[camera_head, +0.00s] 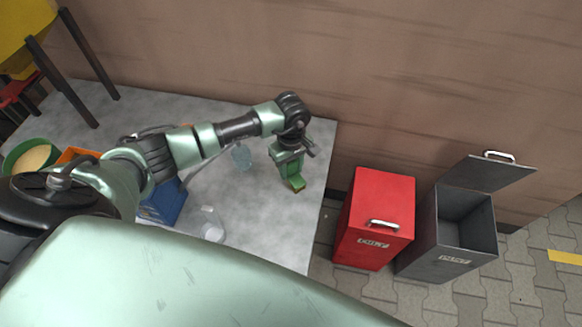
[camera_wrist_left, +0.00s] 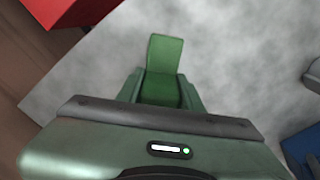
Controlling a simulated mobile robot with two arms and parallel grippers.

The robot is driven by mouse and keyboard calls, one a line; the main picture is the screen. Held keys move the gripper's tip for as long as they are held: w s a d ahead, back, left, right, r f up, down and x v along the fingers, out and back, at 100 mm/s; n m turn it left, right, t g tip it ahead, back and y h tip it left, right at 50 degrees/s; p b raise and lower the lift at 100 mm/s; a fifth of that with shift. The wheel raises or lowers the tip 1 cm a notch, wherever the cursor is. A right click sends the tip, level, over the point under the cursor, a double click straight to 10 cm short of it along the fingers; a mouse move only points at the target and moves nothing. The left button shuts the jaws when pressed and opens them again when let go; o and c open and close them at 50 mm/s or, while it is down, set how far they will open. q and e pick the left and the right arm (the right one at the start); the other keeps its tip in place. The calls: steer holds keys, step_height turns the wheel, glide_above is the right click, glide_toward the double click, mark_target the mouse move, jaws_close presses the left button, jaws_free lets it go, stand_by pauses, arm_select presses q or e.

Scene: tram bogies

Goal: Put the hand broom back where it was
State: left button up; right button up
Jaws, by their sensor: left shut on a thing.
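My left gripper (camera_head: 290,165) hangs over the right part of the grey table (camera_head: 262,222), near its right edge. It is shut on the hand broom (camera_head: 297,184), a small green piece with a yellowish lower edge. In the left wrist view the green broom (camera_wrist_left: 165,55) sticks out from between the fingers (camera_wrist_left: 162,90), over the grey tabletop. I cannot tell whether the broom touches the table. The gripper hides part of the broom. My right gripper is not in view.
A red lidded bin (camera_head: 375,205) and an open grey bin (camera_head: 446,240) stand right of the table. A blue box (camera_head: 165,205), a clear container (camera_head: 211,228), a bluish glass-like item (camera_head: 241,157) and a green bowl (camera_head: 30,157) are left of the broom. Bare tabletop surrounds the gripper.

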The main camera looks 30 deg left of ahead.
arm_select(q)
steer(key=o, duration=1.2)
steer(key=shift+f, duration=0.1)
steer(key=shift+r+p, duration=0.3)
steer(key=shift+p, duration=0.1)
step_height(320, 180, up, 12)
steer(key=shift+f+b, duration=0.1)
steer(key=shift+b, duration=0.3)
steer(key=shift+s+f, duration=0.1)
